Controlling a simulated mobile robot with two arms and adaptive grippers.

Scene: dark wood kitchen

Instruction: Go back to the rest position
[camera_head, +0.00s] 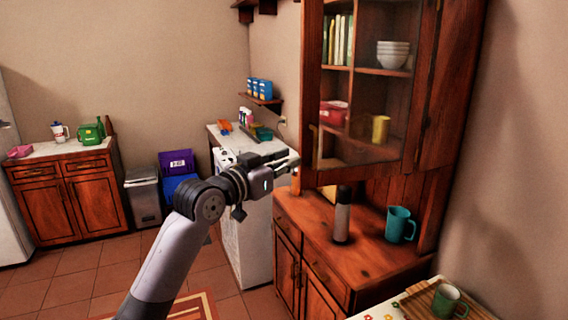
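My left arm rises from the bottom of the head view. My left gripper (288,162) is raised in front of the glass-door cabinet (312,90), near its lower left edge. The gripper points to the right, and the pictures do not show whether its fingers are open or shut. I see no object in it. I cannot tell whether it touches the cabinet door. My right gripper is not in view.
A dark flask (342,215) and a teal mug (400,225) stand on the wooden counter (325,250). A green mug (446,300) sits on a wooden tray (418,303) at lower right. A white appliance (255,240) stands behind my arm. Tiled floor is free at left.

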